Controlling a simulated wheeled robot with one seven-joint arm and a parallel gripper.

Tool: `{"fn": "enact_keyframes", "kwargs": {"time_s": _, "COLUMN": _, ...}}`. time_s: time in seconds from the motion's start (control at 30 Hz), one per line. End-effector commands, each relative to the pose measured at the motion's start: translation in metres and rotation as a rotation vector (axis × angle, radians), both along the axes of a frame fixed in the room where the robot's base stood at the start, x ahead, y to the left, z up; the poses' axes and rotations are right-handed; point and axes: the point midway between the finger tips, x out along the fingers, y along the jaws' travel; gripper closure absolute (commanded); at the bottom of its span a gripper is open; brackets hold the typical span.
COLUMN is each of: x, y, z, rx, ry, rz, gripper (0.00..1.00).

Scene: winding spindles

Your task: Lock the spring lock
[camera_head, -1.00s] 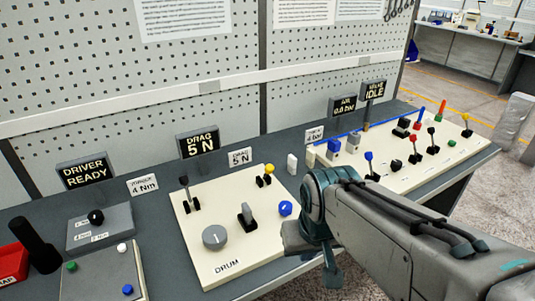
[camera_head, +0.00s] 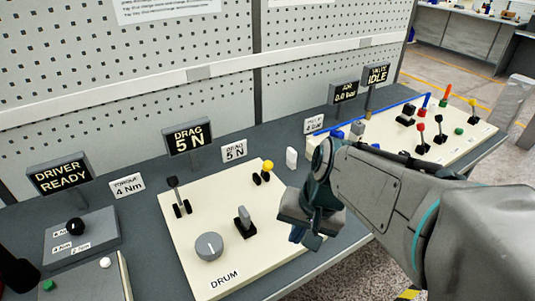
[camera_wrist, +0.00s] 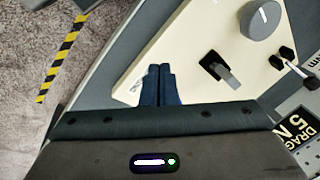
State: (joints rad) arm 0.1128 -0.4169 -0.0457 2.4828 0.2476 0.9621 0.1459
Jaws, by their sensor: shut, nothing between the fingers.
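The cream DRUM panel (camera_head: 190,258) lies on the bench. It carries a grey round dial (camera_head: 208,246), a grey upright lever on a black base (camera_head: 243,222), a black lever between two black blocks (camera_head: 179,197) and a yellow-ball lever (camera_head: 265,170). No label reading spring lock is legible, so I cannot tell which part it is. My gripper (camera_head: 303,236) is at the panel's right edge, fingers pointing down. In the wrist view the fingers (camera_wrist: 160,84) are together and empty over the panel's edge, apart from the grey lever (camera_wrist: 222,70). The panel's blue knob is hidden.
A second cream panel with several coloured levers (camera_head: 440,132) is at the right. Displays read DRAG 5 N (camera_head: 189,138) and DRIVER READY (camera_head: 60,173). A small white block (camera_head: 291,158) stands behind my gripper. The pegboard wall (camera_head: 130,70) bounds the back.

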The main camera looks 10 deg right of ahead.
Motion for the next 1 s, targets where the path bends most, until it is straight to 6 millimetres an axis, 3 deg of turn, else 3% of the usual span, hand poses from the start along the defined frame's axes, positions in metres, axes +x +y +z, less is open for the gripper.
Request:
{"fn": "enact_keyframes", "kwargs": {"time_s": 0.03, "x": 0.004, "y": -0.002, "z": -0.015, "rx": 0.097, "ry": 0.044, "rz": -0.138, "gripper": 1.0}}
{"fn": "enact_keyframes", "kwargs": {"time_s": 0.1, "x": 0.012, "y": -0.002, "z": -0.023, "rx": 0.252, "ry": 0.103, "rz": -0.341, "gripper": 1.0}}
{"fn": "enact_keyframes", "kwargs": {"time_s": 0.27, "x": 0.043, "y": -0.015, "z": -0.027, "rx": 0.623, "ry": 0.206, "rz": -0.788, "gripper": 1.0}}
{"fn": "enact_keyframes", "kwargs": {"time_s": 0.5, "x": 0.09, "y": -0.072, "z": -0.017, "rx": 1.111, "ry": 0.262, "rz": -1.262, "gripper": 1.0}}
{"fn": "enact_keyframes", "kwargs": {"time_s": 0.7, "x": 0.104, "y": -0.106, "z": -0.008, "rx": 1.31, "ry": 0.261, "rz": -1.411, "gripper": 1.0}}
{"fn": "enact_keyframes", "kwargs": {"time_s": 1.0, "x": 0.105, "y": -0.11, "z": -0.005, "rx": 1.336, "ry": 0.258, "rz": -1.427, "gripper": 1.0}}
